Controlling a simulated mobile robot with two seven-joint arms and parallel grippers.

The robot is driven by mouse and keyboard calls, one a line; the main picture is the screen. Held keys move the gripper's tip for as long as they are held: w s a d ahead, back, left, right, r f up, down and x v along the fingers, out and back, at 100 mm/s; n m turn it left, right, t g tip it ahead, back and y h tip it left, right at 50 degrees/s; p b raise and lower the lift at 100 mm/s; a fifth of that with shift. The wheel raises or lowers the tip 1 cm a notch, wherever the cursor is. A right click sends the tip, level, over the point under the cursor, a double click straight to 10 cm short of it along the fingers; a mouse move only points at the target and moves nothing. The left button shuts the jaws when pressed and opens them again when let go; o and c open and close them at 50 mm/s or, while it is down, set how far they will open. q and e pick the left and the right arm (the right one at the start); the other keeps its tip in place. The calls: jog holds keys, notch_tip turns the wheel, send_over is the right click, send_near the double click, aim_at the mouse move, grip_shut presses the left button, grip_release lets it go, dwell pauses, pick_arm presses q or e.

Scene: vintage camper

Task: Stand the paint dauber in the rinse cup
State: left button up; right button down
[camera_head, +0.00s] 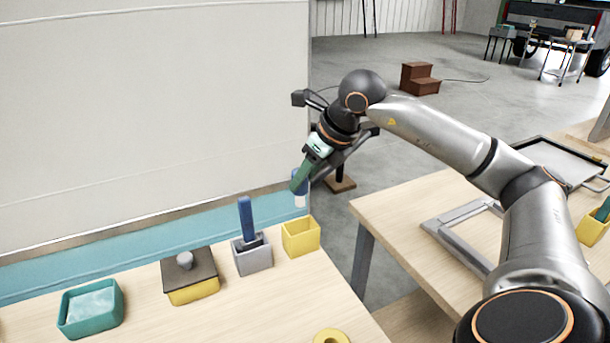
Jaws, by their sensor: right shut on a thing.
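My right gripper (299,184) comes in from the right and points down. It is shut on a blue stick with a white tip (300,201), which looks like the paint dauber; the gripper's green part hides some of it. The dauber hangs roughly upright above the yellow cup (301,238), its white tip apart from the rim. A grey cup (253,260) just left of it holds another blue stick (246,218). Which cup is the rinse cup is not marked; the yellow one beneath the dauber looks empty. My left gripper is not in view.
On the near wooden table (235,315) stand a teal tub (90,308), a yellow box with a brown lid (191,277) and a yellow ring (331,336). A second table (415,215) at right holds a grey frame (455,240) and a yellow cup (592,231).

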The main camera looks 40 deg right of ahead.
aim_at(307, 192)
jog(key=shift+f+b, duration=0.45)
jog(key=shift+f, duration=0.2)
jog(key=shift+f+b, duration=0.6)
jog(key=shift+f, duration=0.1)
jog(key=shift+f+b, duration=0.55)
jog(key=shift+f, duration=0.35)
pick_arm(q)
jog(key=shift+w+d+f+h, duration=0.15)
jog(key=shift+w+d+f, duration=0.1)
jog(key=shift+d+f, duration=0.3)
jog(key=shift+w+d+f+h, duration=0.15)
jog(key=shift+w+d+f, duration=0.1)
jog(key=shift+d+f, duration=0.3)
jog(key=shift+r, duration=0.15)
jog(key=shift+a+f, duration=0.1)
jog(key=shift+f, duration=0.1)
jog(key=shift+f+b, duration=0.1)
jog(key=shift+b, duration=0.25)
pick_arm(e)
jog(key=shift+f, duration=0.2)
